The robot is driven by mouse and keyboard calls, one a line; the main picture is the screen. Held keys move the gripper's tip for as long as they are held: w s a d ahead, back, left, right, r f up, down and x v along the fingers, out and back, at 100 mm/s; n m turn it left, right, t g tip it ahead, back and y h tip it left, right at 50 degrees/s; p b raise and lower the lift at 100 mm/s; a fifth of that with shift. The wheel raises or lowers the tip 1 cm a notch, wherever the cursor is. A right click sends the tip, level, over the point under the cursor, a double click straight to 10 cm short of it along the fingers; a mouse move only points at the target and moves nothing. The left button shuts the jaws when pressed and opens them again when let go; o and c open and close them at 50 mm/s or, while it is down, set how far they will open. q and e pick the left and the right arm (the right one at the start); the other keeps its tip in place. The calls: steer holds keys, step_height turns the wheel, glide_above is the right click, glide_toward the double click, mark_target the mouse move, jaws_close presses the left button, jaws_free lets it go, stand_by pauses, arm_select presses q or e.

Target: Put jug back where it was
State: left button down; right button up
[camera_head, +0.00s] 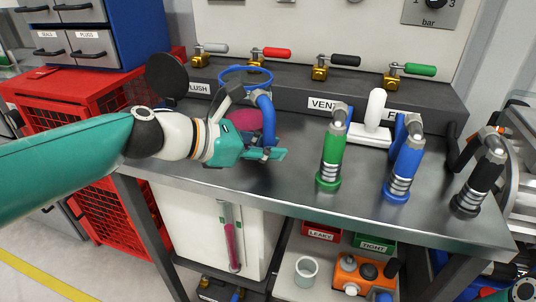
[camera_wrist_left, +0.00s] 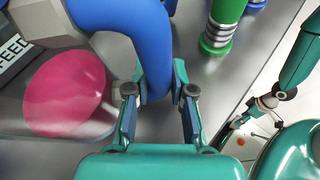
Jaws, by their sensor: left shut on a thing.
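The jug is clear with a blue rim (camera_head: 262,73), a blue handle (camera_head: 267,108) and pink liquid inside (camera_head: 242,119). It is over the back left part of the steel bench, partly hidden by my left gripper and wrist. My left gripper (camera_head: 272,154) is shut on the handle. In the left wrist view the blue handle (camera_wrist_left: 130,25) passes between the two fingers (camera_wrist_left: 160,112), with the pink liquid (camera_wrist_left: 65,92) at left. I cannot tell whether the jug's base touches the bench.
Green (camera_head: 331,155), blue (camera_head: 405,165) and black (camera_head: 478,180) hose couplings stand right of the jug. A white T-shaped handle (camera_head: 373,120) stands behind them. A dark ledge with several valves (camera_head: 320,73) runs along the back. Bare bench (camera_head: 275,183) lies in front of my left gripper.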

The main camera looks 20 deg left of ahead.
stand_by(0.3)
arm_select(q)
steer(key=shift+f, duration=0.2)
steer(key=c, duration=1)
jaws_free()
steer(key=shift+r, duration=0.3)
steer(key=p+v, duration=0.2)
steer(key=v, duration=1)
steer(key=shift+s+f, duration=0.15)
